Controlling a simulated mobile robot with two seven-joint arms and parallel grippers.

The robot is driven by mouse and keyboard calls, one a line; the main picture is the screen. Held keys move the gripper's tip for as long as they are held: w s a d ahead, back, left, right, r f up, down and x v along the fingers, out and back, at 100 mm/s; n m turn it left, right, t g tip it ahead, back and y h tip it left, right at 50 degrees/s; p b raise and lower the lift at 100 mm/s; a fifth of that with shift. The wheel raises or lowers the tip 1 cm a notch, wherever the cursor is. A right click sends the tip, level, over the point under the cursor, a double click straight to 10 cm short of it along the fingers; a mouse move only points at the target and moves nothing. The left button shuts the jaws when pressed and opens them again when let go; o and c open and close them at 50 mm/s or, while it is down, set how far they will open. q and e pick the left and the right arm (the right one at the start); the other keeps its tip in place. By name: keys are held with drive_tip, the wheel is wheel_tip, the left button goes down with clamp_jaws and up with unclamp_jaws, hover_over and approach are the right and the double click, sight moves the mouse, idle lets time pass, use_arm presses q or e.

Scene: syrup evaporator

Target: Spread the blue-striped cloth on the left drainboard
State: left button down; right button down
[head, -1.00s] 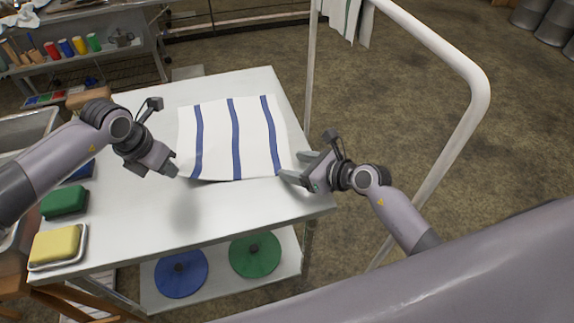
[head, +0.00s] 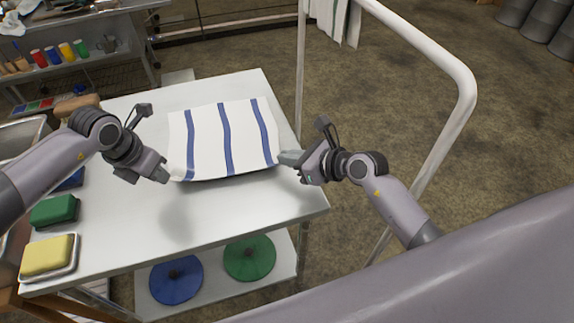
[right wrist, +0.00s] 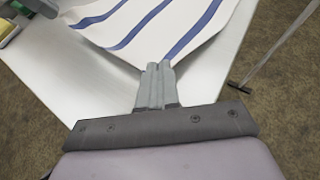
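The white cloth with blue stripes (head: 208,137) lies on the pale drainboard (head: 235,205), over its far part. Its stripes run away from me, and its near edge looks raised, with a dark shadow under it. My left gripper (head: 166,175) is at the cloth's near left corner and looks shut on it. My right gripper (head: 287,158) is at the near right corner. In the right wrist view its fingers (right wrist: 157,68) are together on the cloth's corner (right wrist: 140,58). The fingers hide the pinched bits of cloth.
A yellow sponge in a tray (head: 48,256) and a green block (head: 54,211) stand along the left edge. Blue (head: 176,279) and green (head: 249,257) discs lie on the shelf below. A white rail (head: 462,85) rises at the right. The drainboard's near part is clear.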

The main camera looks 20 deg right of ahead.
drive_tip(key=shift+r, duration=0.65)
